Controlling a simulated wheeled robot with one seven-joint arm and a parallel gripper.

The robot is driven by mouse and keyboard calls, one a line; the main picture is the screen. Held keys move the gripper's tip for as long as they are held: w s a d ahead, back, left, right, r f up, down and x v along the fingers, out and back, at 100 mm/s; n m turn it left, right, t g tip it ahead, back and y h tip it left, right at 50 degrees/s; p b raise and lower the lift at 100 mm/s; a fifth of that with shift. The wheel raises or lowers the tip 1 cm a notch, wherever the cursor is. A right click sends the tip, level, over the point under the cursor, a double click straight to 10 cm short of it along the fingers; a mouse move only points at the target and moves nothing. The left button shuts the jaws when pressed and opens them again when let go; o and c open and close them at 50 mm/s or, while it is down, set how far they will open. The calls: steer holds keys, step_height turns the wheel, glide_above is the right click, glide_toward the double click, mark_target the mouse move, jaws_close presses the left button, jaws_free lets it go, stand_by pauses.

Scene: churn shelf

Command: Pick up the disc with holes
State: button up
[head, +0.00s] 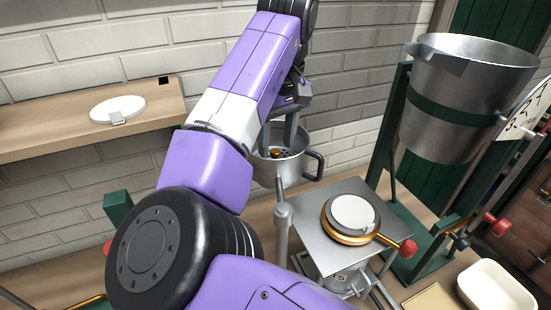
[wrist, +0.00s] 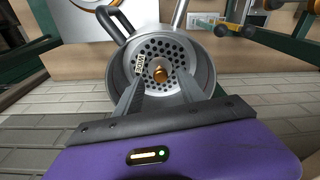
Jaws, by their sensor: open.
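The disc with holes (wrist: 172,48) lies inside a metal pot (wrist: 207,75), with a brass knob (wrist: 160,74) at its middle and a small labelled tag on its face. In the head view the pot (head: 262,172) stands against the back wall, and the knob (head: 276,153) shows inside it. My gripper (wrist: 162,84) is open and reaches into the pot, one finger on each side of the knob. No contact with the knob shows. In the head view my gripper (head: 279,148) partly hides the disc.
The pot's dark handle (head: 314,165) sticks out right. A grey plate (head: 325,258) holds a brass-rimmed pan with a white lid (head: 353,212). A large metal bucket (head: 455,100) stands right in a green frame. Another white lid (head: 118,107) lies on the left wooden shelf (head: 50,125).

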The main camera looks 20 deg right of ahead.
mark_target(276, 152)
steer(key=shift+f, duration=0.8)
jaws_close()
steer(key=shift+r, duration=0.1)
step_height(276, 152, up, 20)
steer(key=shift+b, duration=0.3)
